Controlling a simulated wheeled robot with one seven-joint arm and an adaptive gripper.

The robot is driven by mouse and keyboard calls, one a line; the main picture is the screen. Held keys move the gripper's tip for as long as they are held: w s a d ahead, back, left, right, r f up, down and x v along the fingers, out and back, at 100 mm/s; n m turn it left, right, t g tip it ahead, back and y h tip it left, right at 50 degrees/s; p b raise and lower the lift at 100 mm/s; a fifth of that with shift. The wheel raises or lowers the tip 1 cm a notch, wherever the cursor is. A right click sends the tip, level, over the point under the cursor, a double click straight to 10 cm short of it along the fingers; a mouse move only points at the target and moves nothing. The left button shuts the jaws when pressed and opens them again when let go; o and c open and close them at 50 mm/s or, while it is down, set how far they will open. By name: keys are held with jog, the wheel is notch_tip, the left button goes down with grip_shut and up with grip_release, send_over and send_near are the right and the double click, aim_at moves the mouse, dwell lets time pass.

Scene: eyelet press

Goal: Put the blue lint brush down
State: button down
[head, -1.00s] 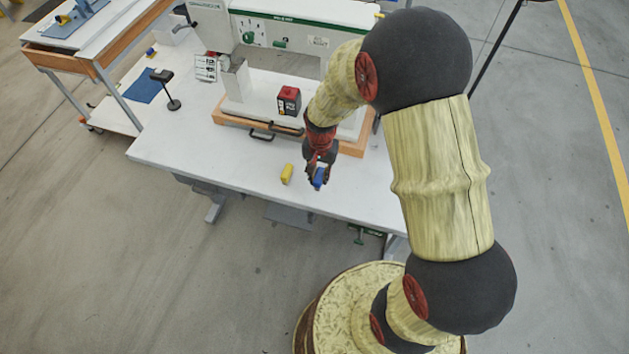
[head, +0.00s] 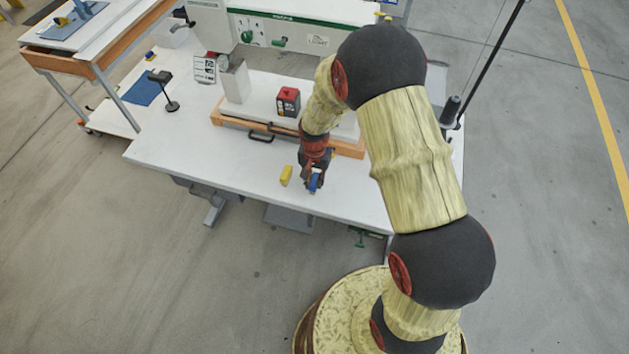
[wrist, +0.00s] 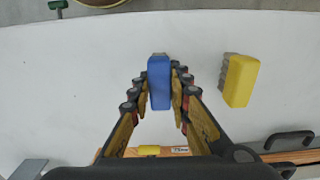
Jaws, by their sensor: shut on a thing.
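The blue lint brush (wrist: 159,84) is between the fingers of my gripper (wrist: 160,90) in the wrist view, and the fingers are shut on it from both sides. In the head view, my gripper (head: 313,184) is low over the front part of the white table (head: 225,161), with the blue brush (head: 315,181) partly hidden by the fingers. I cannot tell whether the brush touches the tabletop.
A yellow brush (head: 286,175) lies just left of my gripper; it also shows in the wrist view (wrist: 240,81). Behind stands the press on an orange-edged base (head: 235,122) with black handles and a red-black box (head: 288,101). The tabletop to the left is clear.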

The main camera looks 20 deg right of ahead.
jog(key=shift+f, duration=0.2)
jog(key=c, duration=1.7)
grip_release()
jog(key=shift+o, duration=0.2)
notch_tip(320, 180, up, 12)
jog(key=p, duration=0.3)
notch_tip(320, 180, up, 11)
jog(key=n+t, duration=0.1)
send_over(315, 179)
jog(key=s, duration=0.2)
jog(key=s+r+n+t, duration=0.4)
jog(key=s+r+n, duration=0.2)
jog(key=s+r, duration=1.2)
jog(key=shift+s+t, duration=0.3)
jog(key=shift+s, duration=0.8)
